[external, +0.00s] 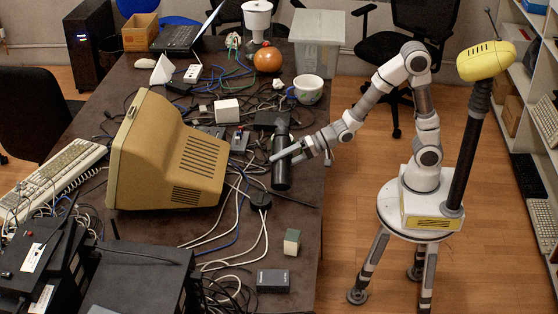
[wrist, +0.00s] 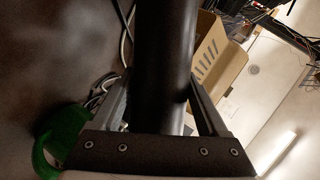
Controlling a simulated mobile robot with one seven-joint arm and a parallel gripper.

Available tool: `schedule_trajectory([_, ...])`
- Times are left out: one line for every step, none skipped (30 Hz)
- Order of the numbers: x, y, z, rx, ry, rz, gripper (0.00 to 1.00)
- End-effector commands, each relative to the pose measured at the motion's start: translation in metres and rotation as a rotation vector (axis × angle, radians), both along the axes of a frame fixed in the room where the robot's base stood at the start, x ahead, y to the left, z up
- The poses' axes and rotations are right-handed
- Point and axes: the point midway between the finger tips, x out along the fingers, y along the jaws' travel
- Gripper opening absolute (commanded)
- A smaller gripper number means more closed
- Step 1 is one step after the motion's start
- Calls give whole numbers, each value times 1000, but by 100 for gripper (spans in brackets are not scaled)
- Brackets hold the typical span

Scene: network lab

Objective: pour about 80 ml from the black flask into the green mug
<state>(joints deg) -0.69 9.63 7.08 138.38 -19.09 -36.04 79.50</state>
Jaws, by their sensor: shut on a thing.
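The black flask (external: 281,172) is in my gripper (external: 284,154) over the right part of the table. The jaws are shut around its body, and it also shows as a dark cylinder between the fingers in the wrist view (wrist: 163,65). The wrist view suggests that the flask is tilted well over; its mouth is not clear. A green thing with a curved, handle-like loop (wrist: 62,138) shows at the lower left of the wrist view, probably the green mug. No liquid is visible.
A beige monitor (external: 165,155) stands left of the flask. An orange round object (external: 268,59) stands at the back. The table's right edge is close to my arm.

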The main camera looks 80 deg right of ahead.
Motion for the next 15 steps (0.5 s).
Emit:
schedule_trajectory([1, 0, 11, 30, -2, -1, 0])
schedule_trajectory([1, 0, 13, 48, 0, -2, 0])
schedule_trajectory([1, 1, 15, 69, 2, -1, 0])
schedule_trajectory([1, 1, 16, 84, 4, -1, 0])
schedule_trajectory([1, 1, 17, 97, 5, -2, 0])
schedule_trajectory([1, 2, 18, 114, 6, -1, 0])
schedule_trajectory([1, 2, 19, 125, 7, 0, 0])
schedule_trajectory([0, 3, 20, 137, 9, 0, 0])
schedule_trajectory([1, 1, 22, 149, 9, -1, 0])
schedule_trajectory([1, 0, 24, 158, 11, -3, 0])
schedule_trajectory([1, 0, 24, 167, 12, -3, 0])
schedule_trajectory([1, -1, 25, 176, 13, -2, 0])
schedule_trajectory([1, -1, 26, 183, 13, -1, 0])
schedule_trajectory([1, -1, 26, 190, 13, -1, 0])
schedule_trajectory([1, -2, 27, 197, 15, -1, 0])
